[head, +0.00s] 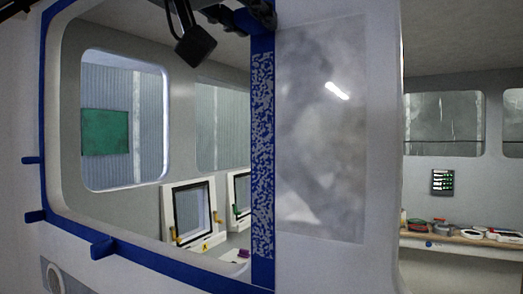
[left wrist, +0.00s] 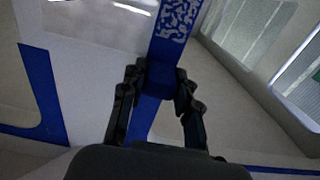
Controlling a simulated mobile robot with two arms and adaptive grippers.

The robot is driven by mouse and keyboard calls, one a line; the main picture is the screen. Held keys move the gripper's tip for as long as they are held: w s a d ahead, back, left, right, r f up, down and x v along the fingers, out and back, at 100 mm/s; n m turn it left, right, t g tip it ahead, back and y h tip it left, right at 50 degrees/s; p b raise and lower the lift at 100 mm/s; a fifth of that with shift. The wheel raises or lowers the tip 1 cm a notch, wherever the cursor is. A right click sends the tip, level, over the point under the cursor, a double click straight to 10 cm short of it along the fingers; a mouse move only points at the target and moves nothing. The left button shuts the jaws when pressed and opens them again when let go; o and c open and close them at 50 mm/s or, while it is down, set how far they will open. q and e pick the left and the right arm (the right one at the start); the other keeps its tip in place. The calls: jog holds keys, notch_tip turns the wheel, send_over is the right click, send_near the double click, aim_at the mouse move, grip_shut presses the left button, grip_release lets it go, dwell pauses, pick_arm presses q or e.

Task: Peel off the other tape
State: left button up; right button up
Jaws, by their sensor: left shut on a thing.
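Blue tape (head: 42,120) edges the left side and bottom of the large window opening in the head view, with a few tabs sticking out. A wide vertical blue strip (head: 262,140) runs down the right side; much of its face is speckled with white. My left gripper (head: 258,16) is at the top of this strip, mostly cut off by the picture's edge. In the left wrist view, the gripper (left wrist: 162,78) is shut on the strip, with speckled tape (left wrist: 178,22) beyond the fingers and plain blue between them. My right gripper is not in view.
A hazy clear panel (head: 322,130) is right of the strip on the white wall. Small framed windows (head: 193,215) stand inside the cabin. A bench (head: 460,243) with several items is at the far right. The opening's middle is mostly clear.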

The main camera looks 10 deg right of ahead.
pick_arm(q)
jog(key=shift+s, duration=0.1)
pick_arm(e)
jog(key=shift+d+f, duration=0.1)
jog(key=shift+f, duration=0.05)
pick_arm(q)
jog(key=shift+s+a+f, duration=0.15)
jog(key=shift+s+a, duration=0.2)
jog(key=shift+s, duration=0.1)
jog(key=shift+b+v, duration=0.4)
jog(key=shift+v, duration=0.4)
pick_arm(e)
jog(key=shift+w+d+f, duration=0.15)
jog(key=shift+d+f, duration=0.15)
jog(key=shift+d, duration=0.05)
